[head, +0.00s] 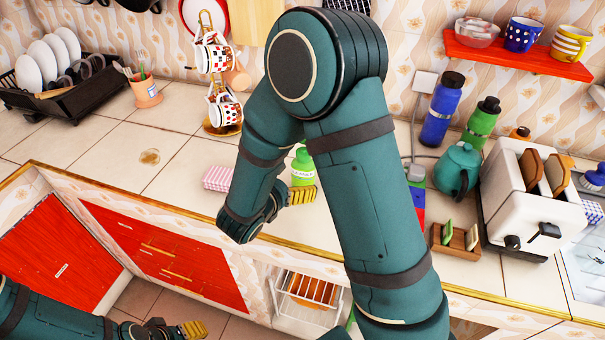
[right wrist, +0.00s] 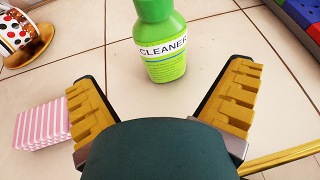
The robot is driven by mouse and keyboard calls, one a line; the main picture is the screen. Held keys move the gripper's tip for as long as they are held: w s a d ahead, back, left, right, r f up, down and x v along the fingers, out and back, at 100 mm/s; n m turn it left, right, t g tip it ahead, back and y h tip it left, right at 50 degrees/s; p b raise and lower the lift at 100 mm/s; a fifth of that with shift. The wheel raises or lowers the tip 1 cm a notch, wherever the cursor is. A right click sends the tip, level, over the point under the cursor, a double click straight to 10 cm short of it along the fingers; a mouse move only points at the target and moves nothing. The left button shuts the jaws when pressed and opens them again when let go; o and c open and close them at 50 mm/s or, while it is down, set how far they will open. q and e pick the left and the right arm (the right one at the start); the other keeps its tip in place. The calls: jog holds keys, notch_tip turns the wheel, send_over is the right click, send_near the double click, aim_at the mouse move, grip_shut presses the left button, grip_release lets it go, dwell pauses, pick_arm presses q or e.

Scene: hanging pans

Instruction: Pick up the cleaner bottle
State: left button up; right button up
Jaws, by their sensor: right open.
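The cleaner bottle (right wrist: 163,48) is green with a white label reading CLEANER. It stands upright on the tiled counter; its cap is cut off by the top edge of the right wrist view. In the head view the bottle (head: 302,163) is partly hidden behind my right arm. My right gripper (right wrist: 166,80) is open and empty, with its yellow fingers spread and the bottle just ahead, centred between the tips. In the head view one yellow finger of the right gripper (head: 300,195) shows in front of the bottle. My left gripper (head: 190,329) is low at the bottom edge, away from the counter.
A pink-striped box (right wrist: 42,125) lies beside my right gripper's left finger. A cup rack (head: 222,128) stands behind it. To the right are a blue bottle (head: 440,108), a teal teapot (head: 457,170) and a toaster (head: 525,205). The counter's left part is mostly clear.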

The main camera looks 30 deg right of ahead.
aim_at(299, 173)
jog(key=shift+b+x, duration=0.4)
jog(key=shift+x, duration=3.5)
jog(key=shift+d+r, duration=0.1)
jog(key=shift+r, duration=0.15)
jog(key=c, duration=1.4)
